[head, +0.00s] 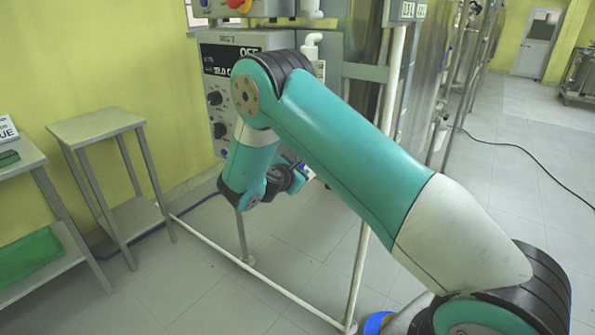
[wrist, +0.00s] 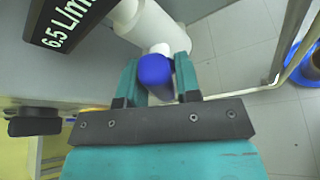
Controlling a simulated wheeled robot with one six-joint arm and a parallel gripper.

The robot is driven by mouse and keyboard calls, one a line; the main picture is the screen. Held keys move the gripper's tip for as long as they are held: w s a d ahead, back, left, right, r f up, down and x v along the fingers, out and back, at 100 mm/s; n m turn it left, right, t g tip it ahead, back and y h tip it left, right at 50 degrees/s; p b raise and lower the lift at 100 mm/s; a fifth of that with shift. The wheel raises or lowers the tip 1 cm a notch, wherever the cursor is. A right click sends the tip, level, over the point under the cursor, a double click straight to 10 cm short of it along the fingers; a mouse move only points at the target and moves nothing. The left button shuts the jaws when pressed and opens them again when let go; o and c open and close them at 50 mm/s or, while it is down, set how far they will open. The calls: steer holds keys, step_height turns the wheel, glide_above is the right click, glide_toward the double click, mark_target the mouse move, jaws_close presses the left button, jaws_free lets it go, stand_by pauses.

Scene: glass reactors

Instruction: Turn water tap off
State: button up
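The water tap has a blue handle (wrist: 155,74) on a white fitting, joined to a thick white pipe (wrist: 152,30) in the wrist view. My gripper (wrist: 158,75) has one teal finger on each side of the blue handle. The handle fills nearly all the space between the fingers; I cannot tell whether both press on it. A dark display (wrist: 68,22) beside the pipe reads 6.5 L/min. In the head view my gripper (head: 297,178) is low beside the reactor frame, and my arm hides much of the tap.
A grey control panel (head: 218,95) with black knobs stands behind my arm. White frame rails (head: 268,292) run along the floor. A small side table (head: 95,127) stands at left. A blue round object (wrist: 305,62) lies right in the wrist view. Open floor extends right.

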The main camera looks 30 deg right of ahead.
stand_by(0.3)
steer(key=m+t+b, duration=0.1)
steer(key=b, duration=0.1)
steer(key=m+b, duration=0.1)
steer(key=shift+s+f+m+t+b, duration=0.1)
steer(key=shift+f+m+t+b, duration=0.25)
steer(key=shift+m+t, duration=0.05)
steer(key=m+b, duration=0.1)
steer(key=b, duration=0.1)
steer(key=m+t+b, duration=0.1)
steer(key=b, duration=0.1)
steer(key=shift+f+m+t+b, duration=0.2)
steer(key=shift+m+t+b, duration=0.1)
steer(key=shift+m+b, duration=0.1)
steer(key=m+t+h+b, duration=0.1)
steer(key=m+b, duration=0.1)
steer(key=b, duration=0.2)
steer(key=shift+m+b, duration=0.3)
steer(key=shift+b, duration=0.05)
steer(key=shift+r+m+t+b, duration=0.1)
steer(key=shift+m+t+b, duration=0.2)
steer(key=shift+m+b, duration=0.7)
steer(key=shift+r+b, duration=0.15)
steer(key=shift+b, duration=0.2)
steer(key=o, duration=0.8)
steer(key=shift+s, duration=0.15)
